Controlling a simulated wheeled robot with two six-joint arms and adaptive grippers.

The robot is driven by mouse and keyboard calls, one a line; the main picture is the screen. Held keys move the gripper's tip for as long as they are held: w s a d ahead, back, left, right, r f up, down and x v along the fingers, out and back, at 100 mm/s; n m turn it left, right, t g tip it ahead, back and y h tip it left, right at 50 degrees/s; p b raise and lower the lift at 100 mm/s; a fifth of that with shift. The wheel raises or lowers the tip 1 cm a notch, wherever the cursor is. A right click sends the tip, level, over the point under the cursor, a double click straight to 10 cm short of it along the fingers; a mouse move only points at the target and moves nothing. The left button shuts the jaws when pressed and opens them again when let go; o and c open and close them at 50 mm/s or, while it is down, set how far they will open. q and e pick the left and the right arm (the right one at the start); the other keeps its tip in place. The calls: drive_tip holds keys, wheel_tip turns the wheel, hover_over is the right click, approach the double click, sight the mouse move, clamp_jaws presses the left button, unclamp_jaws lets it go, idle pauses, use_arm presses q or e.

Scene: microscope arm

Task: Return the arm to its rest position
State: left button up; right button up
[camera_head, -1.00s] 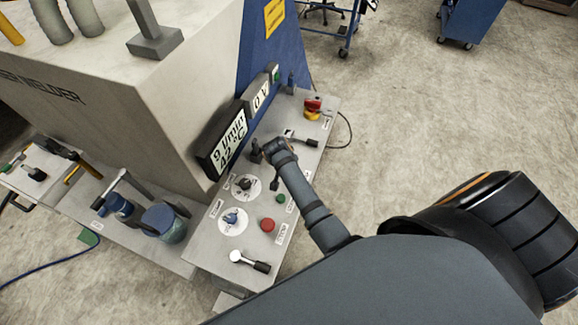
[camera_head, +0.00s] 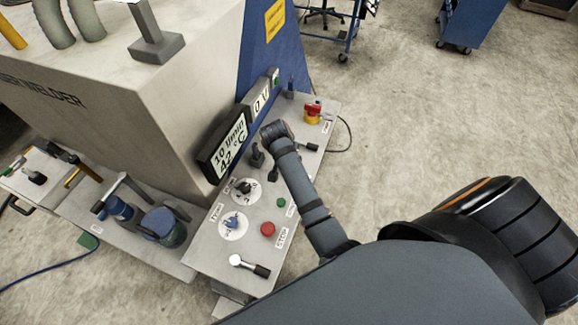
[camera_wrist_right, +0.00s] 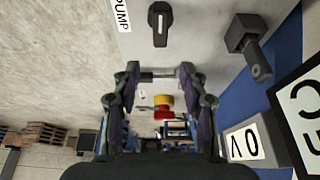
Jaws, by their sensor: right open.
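My right arm reaches over the grey control panel from the lower right in the head view. Its gripper (camera_head: 276,131) is above the panel, past the black stick lever (camera_head: 257,156), and its fingers are hard to make out there. In the right wrist view the gripper (camera_wrist_right: 160,76) is open, with nothing between its fingertips. A black handle (camera_wrist_right: 160,24) beside a PUMP label lies beyond the tips. A grey lever block (camera_wrist_right: 246,40) stands to the right, apart from the fingers. No microscope arm is recognisable. My left gripper is not in view.
The panel carries a red button (camera_head: 267,228), a red-yellow emergency switch (camera_head: 312,112), knobs and a black-handled lever (camera_head: 250,266). A display (camera_head: 226,145) rises along the panel's left edge. The welder box (camera_head: 120,95) stands left.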

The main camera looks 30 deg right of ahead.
wheel_tip(320, 180, up, 2)
idle(0.5)
